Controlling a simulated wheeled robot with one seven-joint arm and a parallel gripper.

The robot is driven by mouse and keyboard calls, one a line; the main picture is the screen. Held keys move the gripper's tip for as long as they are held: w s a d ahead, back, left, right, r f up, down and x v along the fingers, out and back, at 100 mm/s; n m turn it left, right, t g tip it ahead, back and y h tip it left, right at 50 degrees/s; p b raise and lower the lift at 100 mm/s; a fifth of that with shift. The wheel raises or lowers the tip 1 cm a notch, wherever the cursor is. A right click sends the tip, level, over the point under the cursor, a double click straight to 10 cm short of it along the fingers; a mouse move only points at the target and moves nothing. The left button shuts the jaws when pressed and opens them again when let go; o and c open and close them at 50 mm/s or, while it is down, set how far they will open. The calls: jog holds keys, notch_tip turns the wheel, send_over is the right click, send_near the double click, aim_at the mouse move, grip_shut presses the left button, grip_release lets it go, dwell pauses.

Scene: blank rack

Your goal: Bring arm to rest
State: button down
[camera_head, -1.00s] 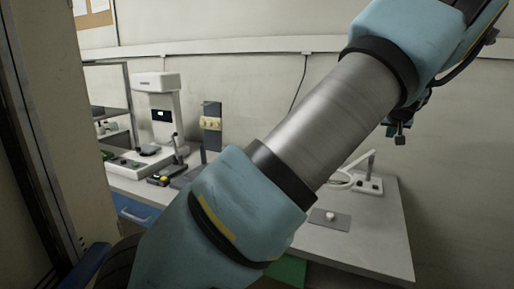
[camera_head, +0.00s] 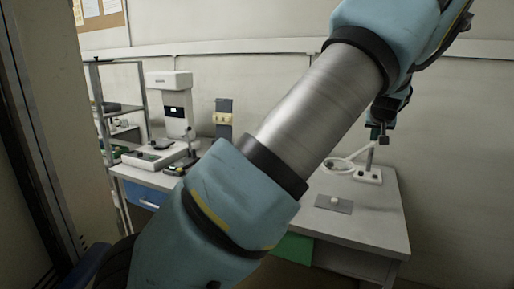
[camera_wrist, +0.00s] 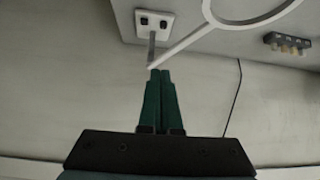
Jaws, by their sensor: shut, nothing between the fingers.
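My gripper (camera_wrist: 160,72) shows in the wrist view with its two green fingers together and nothing between them. Behind the fingers is a bare wall, and the picture there looks upside down. In the head view my arm crosses the picture from the lower left to the upper right. A small dark end part of my arm (camera_head: 383,122) hangs at the upper right, in front of the wall and above the table's right part. The fingers cannot be made out clearly there.
A table (camera_head: 385,222) bears a white measuring device (camera_head: 172,95), a ring lamp (camera_head: 368,172) and a grey plate (camera_head: 333,204) with a small white piece. The lamp's ring also shows in the wrist view (camera_wrist: 207,12). A shelf (camera_head: 128,132) stands left; a dark door frame is nearer.

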jog(key=shift+n+g+y, duration=0.8)
jog(key=shift+n, duration=0.1)
jog(key=a+f, duration=0.1)
jog(key=a, duration=0.3)
jog(key=a+f, duration=0.2)
jog(key=a, duration=0.3)
jog(key=w+a+f, duration=0.1)
jog(key=a, duration=0.4)
jog(key=shift+a+f+b, duration=0.2)
jog(key=shift+f+b, duration=0.05)
jog(key=shift+b, duration=0.1)
jog(key=s+a+f+n+g+b, duration=0.1)
jog(key=s+a+f, duration=0.1)
jog(key=s+a, duration=0.4)
jog(key=s+a+f+g+y, duration=0.1)
jog(key=s+a+f+g, duration=0.15)
jog(key=a, duration=0.65)
jog(key=s+a+f+n+b, duration=0.1)
jog(key=s+a+f, duration=0.1)
jog(key=s+a, duration=0.4)
jog(key=s+a+f+g, duration=0.2)
jog(key=s+a, duration=0.7)
jog(key=s, duration=0.3)
jog(key=shift+s+a+m+y, duration=0.2)
jog(key=shift+s+m+y, duration=0.1)
jog(key=shift+y, duration=0.1)
